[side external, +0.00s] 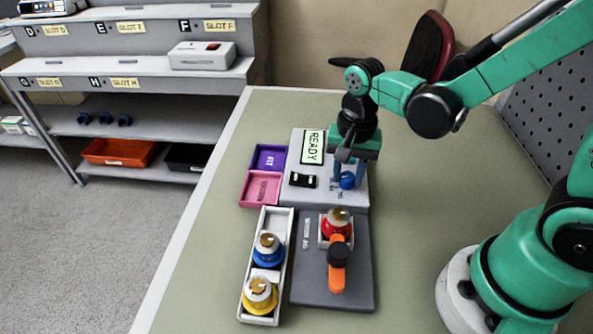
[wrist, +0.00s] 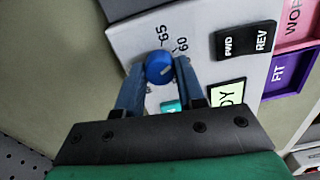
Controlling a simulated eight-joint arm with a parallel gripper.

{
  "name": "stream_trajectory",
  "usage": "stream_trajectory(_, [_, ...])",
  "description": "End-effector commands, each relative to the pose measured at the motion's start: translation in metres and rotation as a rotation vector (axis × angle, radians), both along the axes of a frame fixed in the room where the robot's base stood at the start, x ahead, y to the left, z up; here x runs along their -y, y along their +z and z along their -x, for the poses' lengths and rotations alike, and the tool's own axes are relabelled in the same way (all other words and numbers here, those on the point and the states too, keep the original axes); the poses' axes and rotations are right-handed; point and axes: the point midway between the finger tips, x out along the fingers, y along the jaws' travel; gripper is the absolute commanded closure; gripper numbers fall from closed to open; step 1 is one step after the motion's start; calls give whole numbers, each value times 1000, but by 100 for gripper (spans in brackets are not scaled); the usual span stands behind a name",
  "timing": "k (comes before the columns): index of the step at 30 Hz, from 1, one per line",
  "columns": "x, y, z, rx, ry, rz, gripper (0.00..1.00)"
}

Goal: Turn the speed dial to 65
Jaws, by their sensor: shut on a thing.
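The blue speed dial (wrist: 159,69) sits on the light grey pump panel (wrist: 200,30), and it also shows in the side external view (side external: 347,180). The numbers 65 and 60 are printed beside it in the wrist view. A pale pointer line on the dial seems to face toward the 60 side. My gripper (wrist: 158,76) has its blue fingers on either side of the dial, shut on it. In the side external view my gripper (side external: 347,172) points down at the panel, partly covering the dial's surroundings. The display (side external: 312,147) reads READY.
A FWD/REV rocker switch (wrist: 245,40) lies close to the dial. Purple (side external: 268,158) and pink (side external: 260,188) trays stand left of the pump. A white tray (side external: 246,290) holds blue and yellow-based parts. A dark fixture (side external: 308,285) with an orange handle (side external: 337,270) stands in front.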

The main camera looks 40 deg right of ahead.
Motion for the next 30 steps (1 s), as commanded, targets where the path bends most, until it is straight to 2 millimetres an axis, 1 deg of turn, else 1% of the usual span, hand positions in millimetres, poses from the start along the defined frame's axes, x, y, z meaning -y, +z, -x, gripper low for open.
stream_trajectory(18, [0,0,0,-1,487,1,100])
stream_trajectory(24, [0,0,0,-1,610,1,100])
stream_trajectory(30, [0,0,0,-1,687,1,100])
